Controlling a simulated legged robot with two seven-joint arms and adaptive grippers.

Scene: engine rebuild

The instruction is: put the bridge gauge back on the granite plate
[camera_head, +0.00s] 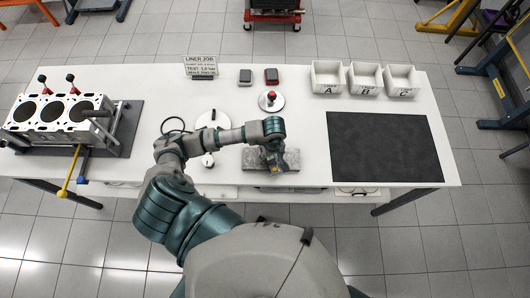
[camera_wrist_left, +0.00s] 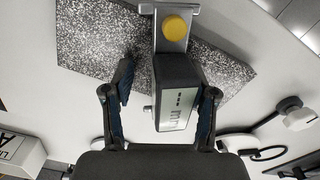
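The bridge gauge (camera_wrist_left: 174,88) has a dark body with an "mm" face, a metal bracket and a yellow button. It is over the speckled grey granite plate (camera_wrist_left: 98,38) in the left wrist view; I cannot tell whether it rests flat. In the head view the granite plate (camera_head: 287,165) lies near the table's front edge, partly hidden by my left gripper (camera_head: 271,165). In the left wrist view my left gripper (camera_wrist_left: 168,84) is open around the gauge, with a gap at the left finger and the right finger close beside the body. My right gripper is not in view.
An engine block (camera_head: 58,118) stands at the left of the white table (camera_head: 312,120). White bins (camera_head: 364,80) and a dark mat (camera_head: 385,147) are at the right.

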